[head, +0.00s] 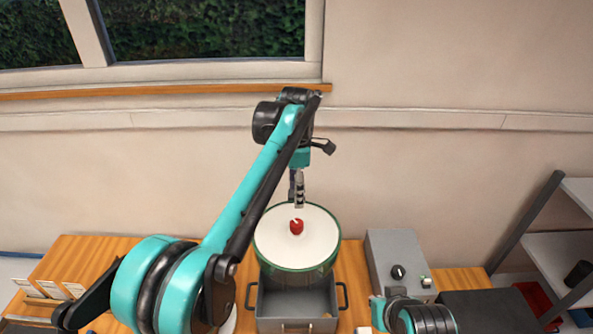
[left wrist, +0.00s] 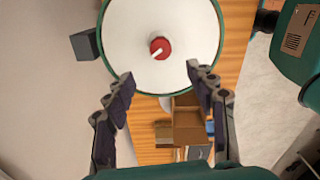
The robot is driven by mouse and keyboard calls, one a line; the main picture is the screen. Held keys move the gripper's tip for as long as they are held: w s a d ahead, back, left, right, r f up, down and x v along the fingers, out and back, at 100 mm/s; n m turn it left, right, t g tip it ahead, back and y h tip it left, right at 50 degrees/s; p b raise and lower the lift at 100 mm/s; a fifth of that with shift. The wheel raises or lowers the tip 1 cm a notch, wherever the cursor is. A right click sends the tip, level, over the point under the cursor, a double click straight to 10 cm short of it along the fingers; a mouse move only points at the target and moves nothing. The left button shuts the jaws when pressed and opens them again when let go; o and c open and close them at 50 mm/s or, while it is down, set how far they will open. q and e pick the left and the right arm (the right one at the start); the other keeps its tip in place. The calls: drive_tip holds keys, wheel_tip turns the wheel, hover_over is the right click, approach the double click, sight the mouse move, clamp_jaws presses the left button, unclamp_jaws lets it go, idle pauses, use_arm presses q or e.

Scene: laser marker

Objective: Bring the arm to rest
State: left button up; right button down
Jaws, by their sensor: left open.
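My left arm reaches up from the lower left in the head view, and its forearm hangs down in front of the wall. My left gripper (head: 298,203) points down above a round white disc with a green rim (head: 275,222). A red knob (head: 297,227) sits in the middle of the disc. In the left wrist view, the two fingers of the gripper (left wrist: 159,78) are spread apart with nothing between them. The disc (left wrist: 125,40) and red knob (left wrist: 160,48) lie beyond the fingertips, apart from them. Part of my right arm shows at the bottom right; its gripper is not visible.
A grey box with two handles (head: 297,324) stands in front of the disc. A grey control box with a black dial (head: 390,247) stands to the right on the wooden table (head: 466,279). A shelf (head: 555,250) stands at far right. The wall and window are behind.

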use_arm(q)
drive_tip(key=s+a+f+m+t+b, duration=0.2)
drive_tip(key=s+a+f+m+b, duration=0.4)
drive_tip(key=f, duration=0.5)
drive_tip(key=s+a+f+m+t+b, duration=0.2)
drive_tip(key=s+a+f+m+b, duration=0.3)
drive_tip(key=s+f+m+b, duration=0.2)
drive_tip(key=s+a+f+m+t+b, duration=0.3)
drive_tip(key=s+a+f+m+b, duration=0.3)
drive_tip(key=s+f+b, duration=0.4)
wheel_tip(320, 180, down, 5)
drive_tip(key=s+m, duration=0.1)
drive_tip(key=s, duration=0.2)
drive_tip(key=shift+a, duration=0.35)
